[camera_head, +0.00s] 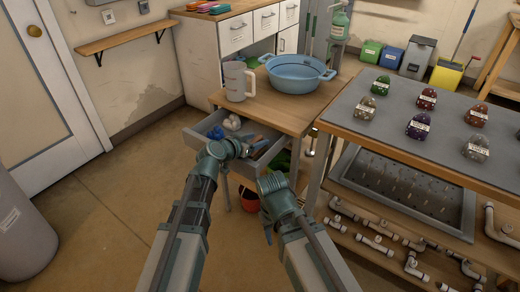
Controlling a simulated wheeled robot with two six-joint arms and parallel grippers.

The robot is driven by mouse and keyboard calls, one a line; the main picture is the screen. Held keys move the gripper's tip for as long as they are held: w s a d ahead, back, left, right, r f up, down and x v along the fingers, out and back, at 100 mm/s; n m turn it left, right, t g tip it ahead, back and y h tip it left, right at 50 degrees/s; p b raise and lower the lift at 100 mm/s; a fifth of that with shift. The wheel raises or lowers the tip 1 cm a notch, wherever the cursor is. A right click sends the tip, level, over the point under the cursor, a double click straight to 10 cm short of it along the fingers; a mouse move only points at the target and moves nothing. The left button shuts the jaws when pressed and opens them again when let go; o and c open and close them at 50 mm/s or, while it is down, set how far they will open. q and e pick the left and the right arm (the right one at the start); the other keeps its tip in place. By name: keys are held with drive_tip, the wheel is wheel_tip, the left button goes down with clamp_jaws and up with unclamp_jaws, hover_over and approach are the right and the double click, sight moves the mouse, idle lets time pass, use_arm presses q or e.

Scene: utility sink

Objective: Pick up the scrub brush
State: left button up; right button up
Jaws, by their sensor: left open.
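An open drawer (196,139) under the small wooden table holds several small items, among them a blue one (215,132) and white round ones (232,122). A brownish piece (256,139) lies in it beside my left gripper; it may be the scrub brush, but it is too small and partly covered to be sure. My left gripper (246,146) is open, over the drawer's front part and close to that piece; I cannot tell whether they touch. My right gripper (265,222) is lower, in front of the table, apart from the drawer. Its fingers are not clear.
A blue basin (297,73) and a white pitcher (238,81) stand on the wooden table (275,114). A grey-topped workbench (350,116) with several labelled lumps stands at right, pipe fittings below. A red-orange bucket (250,199) is under the table.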

sight(255, 140)
use_arm(q)
drive_tip(key=shift+a, duration=0.1)
clamp_jaws()
drive_tip(key=shift+r, duration=0.15)
wheel_tip(255, 140, up, 10)
drive_tip(key=p, duration=1)
